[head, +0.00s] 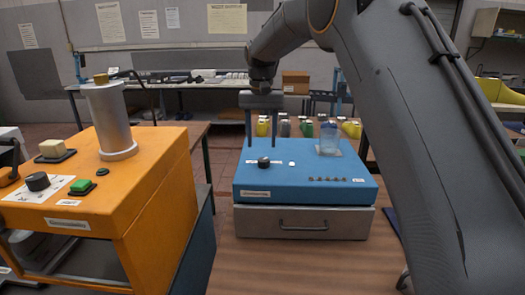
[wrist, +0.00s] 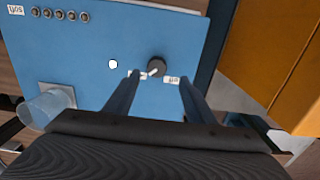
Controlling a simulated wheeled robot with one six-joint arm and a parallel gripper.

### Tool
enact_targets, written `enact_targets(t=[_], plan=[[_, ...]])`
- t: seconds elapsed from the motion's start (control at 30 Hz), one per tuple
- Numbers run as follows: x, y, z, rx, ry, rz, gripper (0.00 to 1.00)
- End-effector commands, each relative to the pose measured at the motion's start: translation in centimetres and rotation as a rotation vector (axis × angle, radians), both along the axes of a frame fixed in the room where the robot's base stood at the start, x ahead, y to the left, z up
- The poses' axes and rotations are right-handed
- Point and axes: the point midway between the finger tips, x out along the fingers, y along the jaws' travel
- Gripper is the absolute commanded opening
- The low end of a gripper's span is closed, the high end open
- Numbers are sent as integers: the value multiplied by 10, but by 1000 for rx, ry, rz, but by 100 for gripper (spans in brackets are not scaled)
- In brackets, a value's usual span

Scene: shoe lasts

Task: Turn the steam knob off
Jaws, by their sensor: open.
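A small black knob (head: 263,161) stands on top of a blue box (head: 345,190), with small white labels on both sides. In the wrist view the knob (wrist: 156,66) has a pale pointer mark directed toward the lower left, near the left label (wrist: 138,75). The label lettering is too small to read surely. My gripper (head: 262,143) is open and points down above the knob. In the wrist view its fingertips (wrist: 160,77) are on either side of the knob's line, apart from it and holding nothing.
A clear cup (head: 329,137) stands on the blue box, beside a white round spot (head: 292,163). An orange machine (head: 150,185) at left carries another black knob (head: 37,181), a green button (head: 82,185) and a metal cylinder (head: 110,120). Several coloured objects stand behind the box.

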Motion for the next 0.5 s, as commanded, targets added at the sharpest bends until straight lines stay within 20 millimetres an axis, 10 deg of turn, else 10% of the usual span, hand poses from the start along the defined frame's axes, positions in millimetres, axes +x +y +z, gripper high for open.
enact_targets(t=[0.5], plan=[[0, -5, -62, 0, 0, -5, 50]])
